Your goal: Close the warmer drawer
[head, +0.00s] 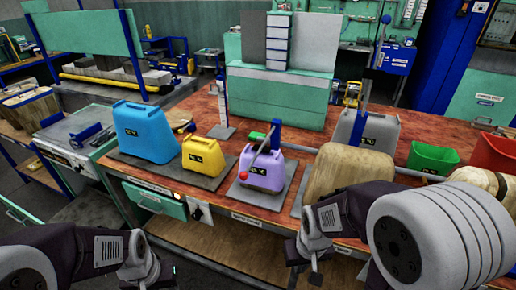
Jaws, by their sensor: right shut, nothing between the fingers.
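A pale green drawer front (152,199) with a handle shows below the bench's front edge, left of a white control box (200,212). I cannot tell for sure that it is the warmer drawer, or how far it is out. My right gripper (314,268) is shut and empty, in front of the bench and right of the drawer front. My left gripper (142,272) is at the bottom, below and in front of the drawer front. Its fingers are not clear.
Blue (143,130), yellow (202,155) and purple (262,168) jugs stand on the red-brown bench (225,193). A grey-topped cabinet (72,130) with a blue handle stands at left. Green (433,156) and red (492,152) bins are at right.

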